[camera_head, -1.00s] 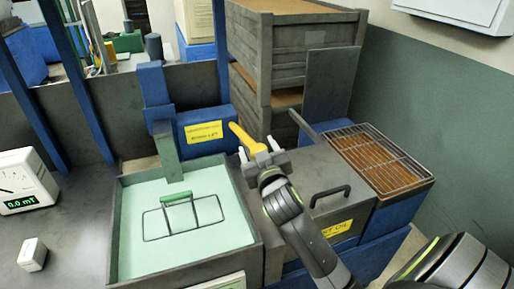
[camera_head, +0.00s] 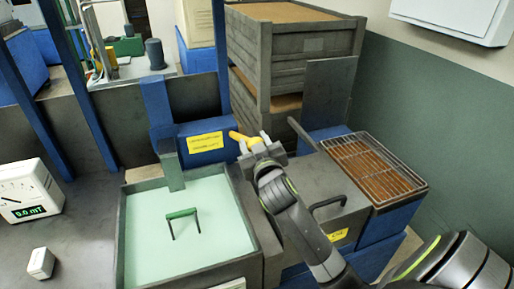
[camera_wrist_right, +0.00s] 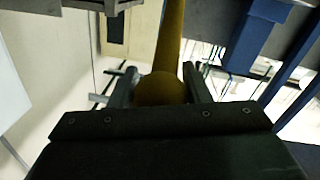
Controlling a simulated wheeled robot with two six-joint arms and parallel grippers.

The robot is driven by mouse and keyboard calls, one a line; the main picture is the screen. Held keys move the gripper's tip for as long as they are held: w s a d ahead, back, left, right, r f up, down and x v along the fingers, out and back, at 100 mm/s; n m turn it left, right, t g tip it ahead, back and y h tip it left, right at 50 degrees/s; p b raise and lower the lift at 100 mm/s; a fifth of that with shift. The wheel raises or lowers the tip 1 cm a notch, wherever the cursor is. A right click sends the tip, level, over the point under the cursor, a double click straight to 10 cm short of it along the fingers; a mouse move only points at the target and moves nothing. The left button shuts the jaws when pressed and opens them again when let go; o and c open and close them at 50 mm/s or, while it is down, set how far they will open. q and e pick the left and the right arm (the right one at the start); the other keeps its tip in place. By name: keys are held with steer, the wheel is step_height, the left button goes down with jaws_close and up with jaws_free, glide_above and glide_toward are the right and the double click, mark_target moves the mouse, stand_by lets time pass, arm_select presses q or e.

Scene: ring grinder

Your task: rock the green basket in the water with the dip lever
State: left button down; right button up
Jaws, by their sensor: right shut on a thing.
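The green basket's handle (camera_head: 182,213) stands out of the pale green water (camera_head: 205,240) in the grey tank on two thin uprights. The rest of its wire frame is hidden under the water. The yellow dip lever (camera_head: 237,136) is beside the blue post with the yellow label, behind the tank's right side. My right gripper (camera_head: 254,142) is shut on the lever. In the right wrist view the lever (camera_wrist_right: 171,45) runs up from between the fingers (camera_wrist_right: 160,88). My left gripper is not in view.
A grey box with a dark handle (camera_head: 328,201) stands right of the tank, below my right arm. A wire rack (camera_head: 375,165) lies beyond it. Stacked grey crates (camera_head: 290,50) stand behind. A meter (camera_head: 27,190) and a small white block (camera_head: 40,263) are at left.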

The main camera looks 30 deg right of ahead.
steer(key=r, duration=0.1)
steer(key=w+r+p, duration=0.1)
steer(key=r, duration=0.1)
steer(key=w+r+p, duration=0.1)
steer(key=shift+w+d+r, duration=0.25)
steer(key=shift+d+r, duration=0.05)
steer(key=shift+w+r+p, duration=0.3)
steer(key=shift+w+p, duration=0.05)
steer(key=shift+p, duration=0.1)
steer(key=shift+d, duration=0.1)
steer(key=shift+f, duration=0.1)
steer(key=o, duration=1.3)
steer(key=shift+f, duration=0.1)
steer(key=shift+o, duration=0.2)
